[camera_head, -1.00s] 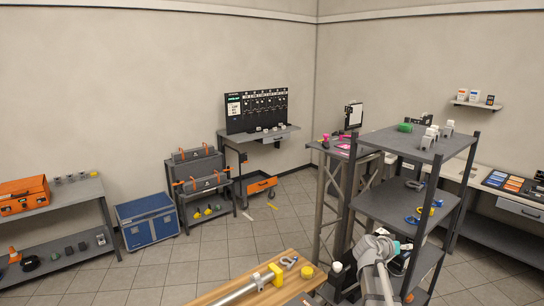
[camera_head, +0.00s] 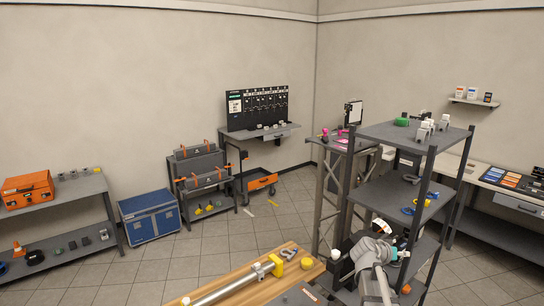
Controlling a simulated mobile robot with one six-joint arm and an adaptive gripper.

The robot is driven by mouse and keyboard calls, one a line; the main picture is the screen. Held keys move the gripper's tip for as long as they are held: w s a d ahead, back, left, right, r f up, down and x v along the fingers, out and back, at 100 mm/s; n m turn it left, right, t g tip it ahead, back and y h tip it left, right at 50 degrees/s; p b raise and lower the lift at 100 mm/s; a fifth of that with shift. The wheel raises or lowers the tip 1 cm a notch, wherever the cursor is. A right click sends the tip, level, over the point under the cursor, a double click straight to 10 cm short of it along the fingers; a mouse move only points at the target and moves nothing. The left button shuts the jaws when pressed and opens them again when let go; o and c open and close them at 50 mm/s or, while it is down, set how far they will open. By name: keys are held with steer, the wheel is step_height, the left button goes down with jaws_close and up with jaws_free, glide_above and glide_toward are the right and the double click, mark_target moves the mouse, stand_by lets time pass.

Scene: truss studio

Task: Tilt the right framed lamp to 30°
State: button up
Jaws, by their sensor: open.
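My arm rises at the bottom right, and my gripper (camera_head: 372,246) is at its upper end, in front of the dark shelving rack (camera_head: 405,150). The gripper is small and its fingers are hard to make out; it is open, with nothing seen held in it. A small white and dark item (camera_head: 381,226) shows just above the gripper; I cannot tell what it is or whether they touch. I cannot identify the right framed lamp with certainty. A white panel in a dark frame (camera_head: 353,112) stands upright behind the rack, and may be a clipboard or a lamp.
A wooden bench (camera_head: 240,293) with a metal tube and yellow clamp is left of my arm. Grey truss posts (camera_head: 320,200) stand behind it. A blue case (camera_head: 150,217) and an orange toolbox (camera_head: 28,190) are far left.

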steer(key=s+a+f+n+g+y+b, duration=0.3)
steer(key=s+a+f+y+b, duration=0.2)
steer(key=a+f, duration=0.7)
steer(key=s+a+f+n+g+y+b, duration=0.3)
steer(key=s+a+f+y+b, duration=0.3)
steer(key=s+a+f+b, duration=0.4)
steer(key=s+a+f, duration=0.2)
steer(key=s+f, duration=0.2)
steer(key=shift+a+f, duration=0.15)
steer(key=shift+a, duration=0.2)
steer(key=shift+d, duration=0.1)
stand_by(0.4)
